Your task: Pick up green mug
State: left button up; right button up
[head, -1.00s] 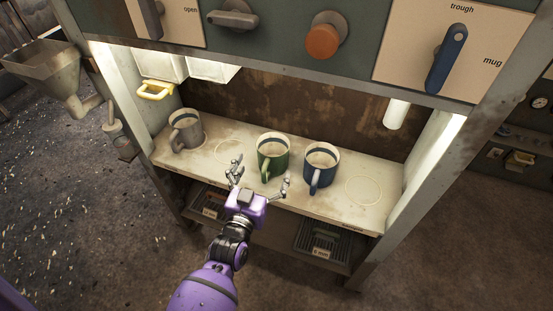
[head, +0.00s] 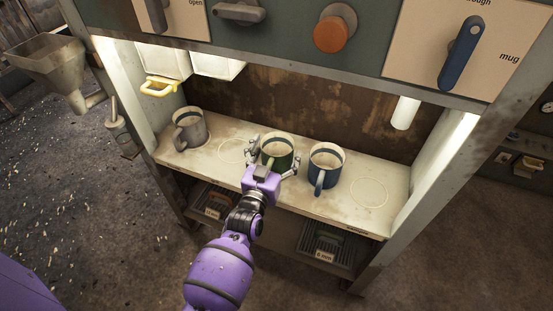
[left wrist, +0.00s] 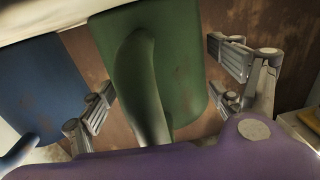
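The green mug (head: 280,155) stands upright on the pale shelf (head: 328,207), between the grey mug and the blue mug. My left gripper (head: 273,150) is at the front of the green mug, with one finger on each side of it. In the left wrist view the green mug (left wrist: 185,80) fills the middle, its handle towards the gripper's palm. The fingers (left wrist: 170,88) are spread on both sides of it and look open, close to its walls; contact is not clear. The gripper hides the mug's lower front in the head view. My right gripper is not in view.
The blue mug (head: 325,168) stands close on the right of the green mug. The grey mug (head: 190,129) stands at the shelf's left end. An empty ring mark (head: 369,191) is at the right. The cabinet panel (head: 300,62) overhangs the shelf.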

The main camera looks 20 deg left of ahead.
pick_arm(q)
jog(key=c, duration=0.8)
jog(key=shift+r, duration=0.1)
jog(key=shift+c, duration=0.2)
